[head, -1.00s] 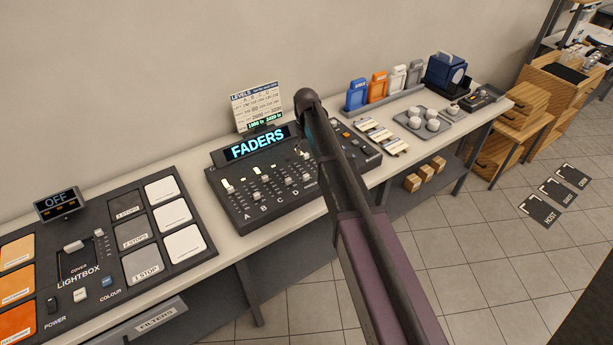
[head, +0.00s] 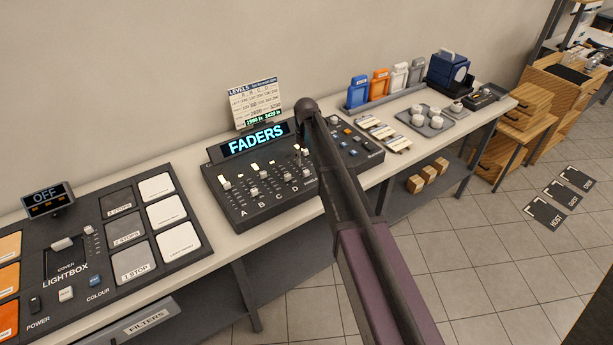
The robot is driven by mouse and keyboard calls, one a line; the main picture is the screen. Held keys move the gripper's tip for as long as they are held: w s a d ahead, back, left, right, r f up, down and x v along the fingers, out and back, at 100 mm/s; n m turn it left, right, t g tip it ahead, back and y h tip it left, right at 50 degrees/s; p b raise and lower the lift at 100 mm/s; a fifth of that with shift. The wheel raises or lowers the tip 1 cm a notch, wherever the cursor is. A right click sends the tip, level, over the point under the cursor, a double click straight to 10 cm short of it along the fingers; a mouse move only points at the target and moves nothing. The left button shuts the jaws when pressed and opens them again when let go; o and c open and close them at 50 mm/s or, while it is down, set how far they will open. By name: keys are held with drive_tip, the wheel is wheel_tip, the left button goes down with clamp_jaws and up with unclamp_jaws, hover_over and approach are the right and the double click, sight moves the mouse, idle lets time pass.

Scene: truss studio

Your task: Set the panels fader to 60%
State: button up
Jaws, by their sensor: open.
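The fader console (head: 240,218) is a dark sloped desk with a lit screen (head: 254,140) reading FADERS. Another pale cap (head: 225,184) stands at the console's left. Which fader is the panels one is too small to read. A LEVELS card (head: 256,103) with small print stands behind the console. My arm crosses in front of the console's right part and hides some of it. My gripper does not show.
The lightbox panel (head: 90,285) lies left on the same bench, with its screen reading OFF. A button panel (head: 362,155), small pale strips (head: 385,136) and a tray (head: 439,131) of white knobs lie to the right. The tiled floor (head: 455,270) in front is mostly clear.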

sight(306, 171)
drive_tip(key=shift+f+b, duration=3.05)
drive_tip(key=shift+f, duration=0.3)
clamp_jaws()
